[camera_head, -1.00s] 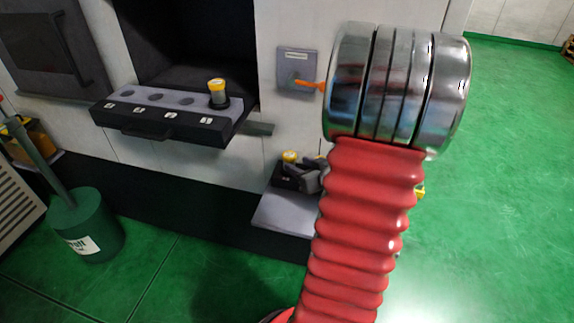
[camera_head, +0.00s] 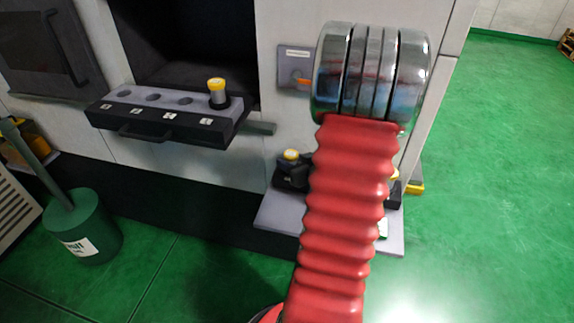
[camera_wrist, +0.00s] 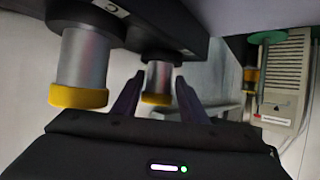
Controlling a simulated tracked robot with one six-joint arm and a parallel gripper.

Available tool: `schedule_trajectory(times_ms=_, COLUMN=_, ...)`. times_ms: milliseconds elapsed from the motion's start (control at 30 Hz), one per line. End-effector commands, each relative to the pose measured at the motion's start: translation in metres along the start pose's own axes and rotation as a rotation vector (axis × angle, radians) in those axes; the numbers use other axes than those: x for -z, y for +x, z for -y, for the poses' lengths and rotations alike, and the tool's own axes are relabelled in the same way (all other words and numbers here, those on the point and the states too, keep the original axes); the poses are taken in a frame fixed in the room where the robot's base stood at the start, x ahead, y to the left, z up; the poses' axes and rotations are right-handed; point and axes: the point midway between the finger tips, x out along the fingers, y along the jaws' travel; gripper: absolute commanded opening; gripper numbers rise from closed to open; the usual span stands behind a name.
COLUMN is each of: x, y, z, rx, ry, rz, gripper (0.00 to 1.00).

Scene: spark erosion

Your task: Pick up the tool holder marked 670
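In the wrist view my gripper (camera_wrist: 158,88) is open, with one finger on each side of a grey metal tool holder with a yellow end (camera_wrist: 156,80). I cannot tell whether the fingers touch it. A second, nearer holder (camera_wrist: 82,65) is to its left. In the head view a yellow-topped holder (camera_head: 291,160) sits on the low grey shelf (camera_head: 278,212), and a part of another (camera_head: 394,180) shows right of my arm. My gripper is hidden behind the arm there. No 670 marking is readable.
A black-fronted rack (camera_head: 165,122) with several numbered slots juts from the machine, and one yellow-topped holder (camera_head: 217,95) stands in its right end. A green bin (camera_head: 83,228) stands at left. A panel with an orange lever (camera_head: 302,81) is above the shelf. Green floor is free at right.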

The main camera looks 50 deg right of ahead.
Motion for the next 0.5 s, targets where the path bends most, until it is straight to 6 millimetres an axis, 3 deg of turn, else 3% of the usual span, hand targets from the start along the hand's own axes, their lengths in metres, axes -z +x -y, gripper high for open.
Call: schedule_trajectory(times_ms=500, x=-0.0033, y=-0.0019, z=-0.007, rx=-0.014, ry=0.007, rz=0.001, gripper=0.39)
